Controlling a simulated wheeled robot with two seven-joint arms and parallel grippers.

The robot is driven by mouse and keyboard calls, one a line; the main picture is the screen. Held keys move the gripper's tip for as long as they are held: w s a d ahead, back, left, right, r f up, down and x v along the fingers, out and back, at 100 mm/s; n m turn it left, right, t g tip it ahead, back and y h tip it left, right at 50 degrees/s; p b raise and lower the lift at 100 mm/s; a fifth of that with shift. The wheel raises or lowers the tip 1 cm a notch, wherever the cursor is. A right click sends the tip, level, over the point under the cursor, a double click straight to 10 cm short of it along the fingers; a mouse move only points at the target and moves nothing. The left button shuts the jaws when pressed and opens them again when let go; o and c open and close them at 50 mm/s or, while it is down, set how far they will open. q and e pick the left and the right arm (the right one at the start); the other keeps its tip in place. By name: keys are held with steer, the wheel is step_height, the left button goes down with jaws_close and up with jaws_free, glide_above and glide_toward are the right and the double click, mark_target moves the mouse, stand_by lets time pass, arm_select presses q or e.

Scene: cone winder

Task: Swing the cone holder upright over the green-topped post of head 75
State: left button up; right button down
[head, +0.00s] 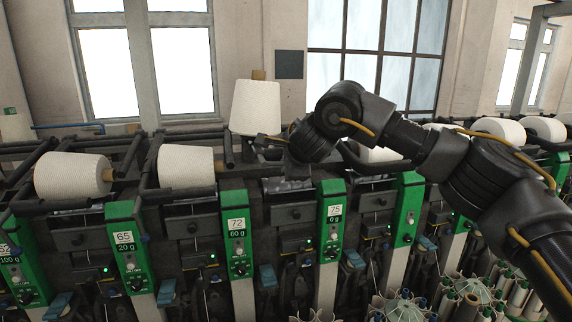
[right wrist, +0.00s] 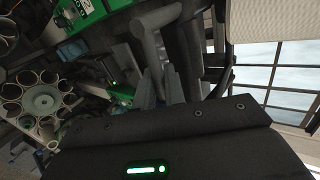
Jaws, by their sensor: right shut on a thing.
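The green-topped post of head 75 (head: 333,215) stands right of centre, its display reading 0 g. Above and to its left, a white yarn cone (head: 255,108) stands nearly upright with its brown tube end on top. Its dark cone holder is mostly hidden behind the machine's bars and my arm. My right gripper (head: 270,141) is at the lower right of this cone, shut on the cone holder; the exact grip point is too dark to make out. In the right wrist view the jaws (right wrist: 165,88) are among dark bars, with ribbed white yarn (right wrist: 270,20) at upper right. My left gripper is not in view.
Cones lie tilted on the neighbouring heads, one by head 72 (head: 186,167) and one by head 65 (head: 72,177). More cones (head: 498,131) lie at right, behind my arm. Dark bars run along the machine top. Tubes (head: 470,300) stand at lower right.

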steer(key=shift+r, duration=0.25)
steer(key=c, duration=1.7)
jaws_free()
steer(key=shift+o, duration=0.6)
steer(key=shift+w+f, duration=0.1)
steer(key=shift+f, duration=0.05)
steer(key=shift+s+b, duration=0.3)
steer(key=b+v, duration=0.4)
steer(key=v, duration=0.6)
steer(key=shift+r, duration=0.3)
steer(key=shift+f, duration=0.1)
